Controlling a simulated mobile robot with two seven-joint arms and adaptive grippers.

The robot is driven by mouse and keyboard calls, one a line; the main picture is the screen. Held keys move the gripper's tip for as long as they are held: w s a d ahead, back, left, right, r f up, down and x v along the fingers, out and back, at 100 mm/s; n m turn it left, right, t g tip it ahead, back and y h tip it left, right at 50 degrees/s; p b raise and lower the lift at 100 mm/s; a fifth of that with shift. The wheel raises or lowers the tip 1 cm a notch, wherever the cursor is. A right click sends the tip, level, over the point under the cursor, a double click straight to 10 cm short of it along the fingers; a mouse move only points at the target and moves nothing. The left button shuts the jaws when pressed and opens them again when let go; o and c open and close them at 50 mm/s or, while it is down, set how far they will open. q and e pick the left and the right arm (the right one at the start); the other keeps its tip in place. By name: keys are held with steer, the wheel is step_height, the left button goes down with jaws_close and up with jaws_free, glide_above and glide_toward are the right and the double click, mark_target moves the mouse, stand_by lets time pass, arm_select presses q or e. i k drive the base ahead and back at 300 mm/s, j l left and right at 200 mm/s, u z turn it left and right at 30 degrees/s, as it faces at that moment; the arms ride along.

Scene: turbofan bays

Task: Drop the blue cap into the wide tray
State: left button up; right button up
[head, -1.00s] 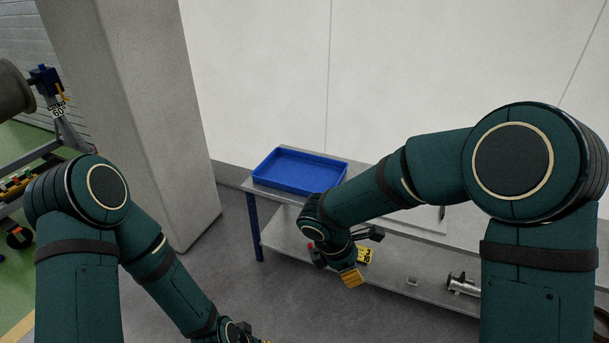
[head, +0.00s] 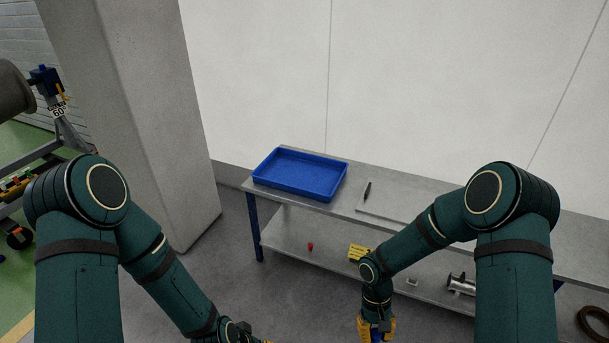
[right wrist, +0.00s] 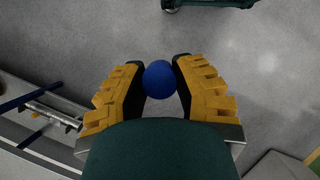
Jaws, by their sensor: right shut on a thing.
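The wide tray (head: 318,184) is blue, shallow and looks empty. It sits on the left end of the grey bench top. My right gripper (head: 376,331) is low at the bottom of the head view, in front of the bench and apart from the tray. In the right wrist view my right gripper (right wrist: 160,82) is shut on the round blue cap (right wrist: 160,79), held between its yellow-padded fingers above grey floor. My left gripper (head: 250,337) is cut off by the bottom edge of the head view, and its jaws cannot be made out.
The grey bench (head: 360,195) stands against the white wall, with a flat pale plate and a dark tool beside the tray. Its lower shelf (head: 290,238) holds a small red piece, a yellow sign and a metal part. A concrete pillar (head: 135,110) stands left.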

mark_target(308, 164)
steer(key=i+u, duration=0.2)
steer(key=i, duration=0.25)
steer(key=i+u, duration=0.15)
steer(key=i, duration=0.35)
steer(key=i+l+u, duration=0.2)
steer(key=i, duration=0.25)
steer(key=i+l+u, duration=0.15)
steer(key=i, duration=0.3)
steer(key=i+l+u, duration=0.2)
steer(key=i, duration=0.25)
steer(key=l, duration=0.1)
